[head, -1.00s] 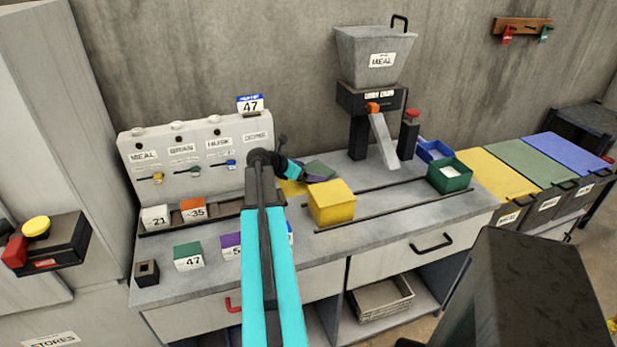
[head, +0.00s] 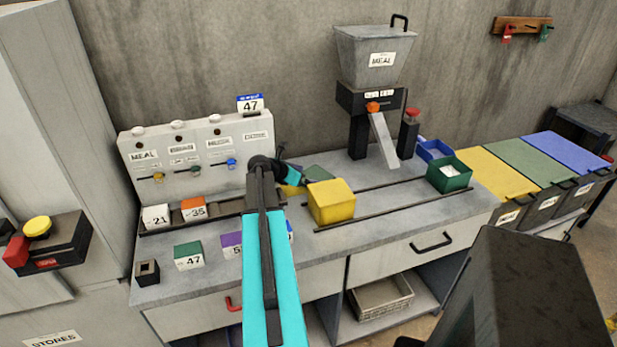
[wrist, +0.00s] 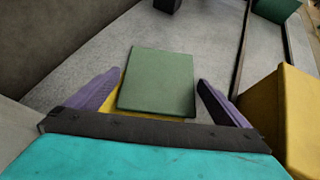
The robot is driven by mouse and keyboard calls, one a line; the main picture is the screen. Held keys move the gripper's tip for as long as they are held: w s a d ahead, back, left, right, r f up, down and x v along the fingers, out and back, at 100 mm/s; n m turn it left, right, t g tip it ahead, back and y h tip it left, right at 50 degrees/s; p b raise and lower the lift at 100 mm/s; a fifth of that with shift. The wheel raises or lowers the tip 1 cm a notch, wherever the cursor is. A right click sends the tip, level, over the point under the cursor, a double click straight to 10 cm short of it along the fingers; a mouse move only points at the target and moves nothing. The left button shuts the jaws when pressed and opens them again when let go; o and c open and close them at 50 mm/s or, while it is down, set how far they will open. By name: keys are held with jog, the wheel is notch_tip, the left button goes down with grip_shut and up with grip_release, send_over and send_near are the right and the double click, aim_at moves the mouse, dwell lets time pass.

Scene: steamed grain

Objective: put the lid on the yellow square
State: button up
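The green square lid (wrist: 158,80) lies flat, between and just ahead of my gripper's fingertips in the wrist view. It also shows in the head view (head: 318,172), behind the yellow box. The yellow square (wrist: 150,117) is under it, with yellow showing along the lid's left and near edges. In the head view, part of the yellow square (head: 291,190) shows beside my gripper (head: 300,176). My gripper (wrist: 160,78) is open, its purple fingers apart, with a gap on each side of the lid. Most of the yellow square is hidden by the lid.
A yellow box (head: 331,203) stands close to the right of my gripper, by the dark rails. The labelled panel (head: 195,155) rises at the left, with numbered blocks in front. The meal hopper (head: 375,60) and its chute stand behind. A green bin (head: 449,175) stands farther right.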

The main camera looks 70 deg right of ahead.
jog(key=shift+r, duration=0.15)
jog(key=b+v, duration=0.1)
jog(key=v, duration=1.1)
jog(key=shift+w+b, duration=0.1)
jog(key=shift+b, duration=0.3)
jog(key=shift+r, duration=0.1)
notch_tip(320, 180, up, 9)
jog(key=p, duration=0.9)
jog(key=shift+r+p, duration=0.15)
jog(key=shift+p, duration=0.15)
jog(key=shift+r, duration=0.25)
